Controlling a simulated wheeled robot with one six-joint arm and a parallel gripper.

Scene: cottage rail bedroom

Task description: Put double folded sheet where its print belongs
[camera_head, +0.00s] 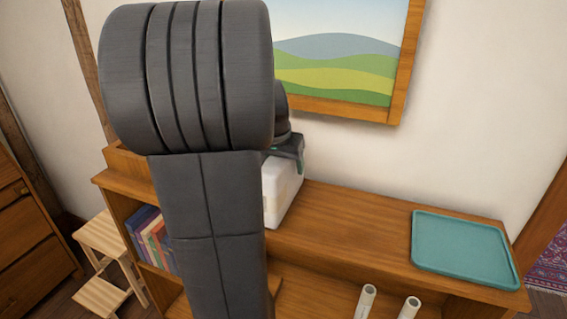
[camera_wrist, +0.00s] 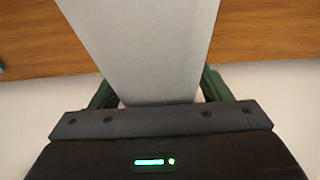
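A white, block-shaped bundle (camera_head: 281,190), which looks like the folded sheet, is at the top of the wooden shelf unit, partly hidden behind my arm. Its lower part looks faintly yellowish. I cannot make out a print on it. My gripper (camera_head: 286,152) is at its upper end. In the wrist view the pale bundle (camera_wrist: 155,50) fills the space between the two green fingers (camera_wrist: 158,92), which meet its sides with no clear gap. The fingertips are hidden behind it. I cannot tell whether its bottom touches the shelf top.
The wooden shelf unit (camera_head: 345,225) has clear room between the bundle and a teal tray (camera_head: 462,248), which looks empty. Books (camera_head: 150,235) stand in a left compartment. Two white tubes (camera_head: 366,300) stand at the front. A framed landscape picture (camera_head: 345,65) hangs above. A step stool (camera_head: 105,235) is left.

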